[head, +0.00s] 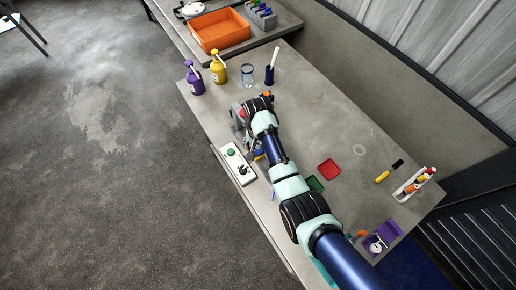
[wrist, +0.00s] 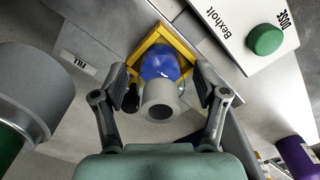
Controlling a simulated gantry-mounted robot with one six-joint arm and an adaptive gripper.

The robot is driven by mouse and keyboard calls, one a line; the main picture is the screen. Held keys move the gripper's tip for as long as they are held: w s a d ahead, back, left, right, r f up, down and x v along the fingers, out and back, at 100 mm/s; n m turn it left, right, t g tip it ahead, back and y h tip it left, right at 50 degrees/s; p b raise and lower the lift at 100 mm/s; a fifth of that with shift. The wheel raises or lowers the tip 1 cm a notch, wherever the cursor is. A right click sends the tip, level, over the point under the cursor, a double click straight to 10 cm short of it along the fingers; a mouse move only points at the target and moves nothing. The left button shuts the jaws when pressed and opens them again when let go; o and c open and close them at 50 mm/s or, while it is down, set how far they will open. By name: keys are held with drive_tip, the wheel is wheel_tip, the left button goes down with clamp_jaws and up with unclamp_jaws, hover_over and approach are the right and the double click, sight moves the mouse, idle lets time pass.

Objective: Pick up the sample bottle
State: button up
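In the wrist view, a blue object with a grey round neck (wrist: 160,98), which looks like the sample bottle, stands in a yellow square frame (wrist: 187,48). My gripper (wrist: 162,88) is open, with one finger on each side of the neck. Gaps show between the fingers and the neck, and nothing appears gripped. A small dark part sits beside the left finger; I cannot tell what it is.
A large grey cylinder (wrist: 35,95) is close on the left. Purple (head: 194,80) and yellow (head: 219,70) pump bottles and a glass (head: 247,76) stand at the bench's far end.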

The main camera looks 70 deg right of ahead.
drive_tip(key=c, duration=1.2)
wheel_tip(320, 180, up, 20)
drive_tip(key=p, duration=1)
